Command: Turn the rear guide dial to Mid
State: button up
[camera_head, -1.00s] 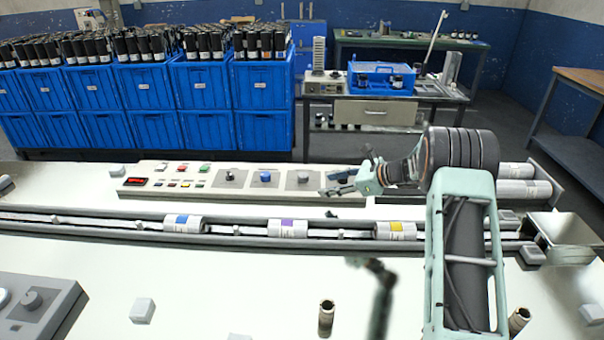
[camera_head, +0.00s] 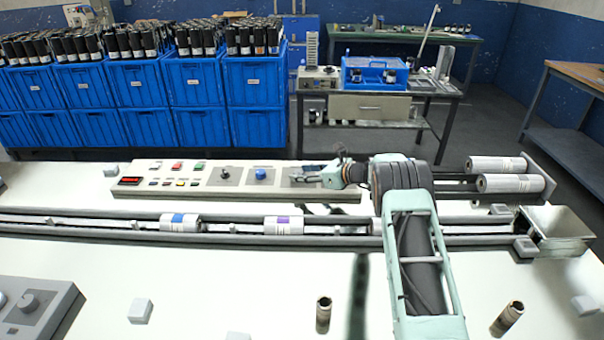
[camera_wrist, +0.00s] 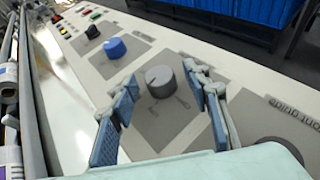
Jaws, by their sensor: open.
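A round grey dial (camera_wrist: 159,82) stands on a darker grey square plate on the sloped control panel. In the wrist view it lies between the two fingers of my gripper (camera_wrist: 160,73), which are open on either side with visible gaps. A small pale mark shows on its top, and position words around it are too blurred to read. The label beside it is partly hidden by the right finger. In the head view my gripper (camera_head: 302,176) is over the right part of the panel (camera_head: 215,188) and covers this dial.
A blue dial (camera_wrist: 115,48) and a black dial (camera_wrist: 92,32) stand farther along the panel. Another dark dial (camera_wrist: 277,148), beside a partly readable "guide" label, is at lower right. The conveyor (camera_head: 235,229) with wrapped rolls runs in front of the panel.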

jog(key=shift+w+a, duration=0.15)
jog(key=shift+a, duration=0.05)
jog(key=shift+f, duration=0.1)
jog(key=c, duration=1.2)
jog(key=shift+o, duration=0.2)
jog(key=shift+d+m+t+b, duration=0.15)
jog(key=shift+m+t+b, duration=0.15)
jog(key=shift+b, duration=0.1)
jog(key=m+t+h+b, duration=0.1)
jog(key=h+b, duration=0.1)
jog(key=b, duration=0.1)
jog(key=shift+m+t, duration=0.3)
jog(key=shift+m, duration=0.1)
jog(key=b, duration=0.2)
jog(key=shift+m+t+h+b, duration=0.3)
jog(key=shift+m+b, duration=0.05)
jog(key=shift+m, duration=0.05)
jog(key=b, duration=0.3)
jog(key=m+t+h+b, duration=0.1)
jog(key=b, duration=0.2)
jog(key=shift+a+m+h, duration=0.3)
jog(key=shift+r+h+b, duration=0.25)
jog(key=shift+h+b, duration=0.05)
jog(key=shift+b, duration=0.9)
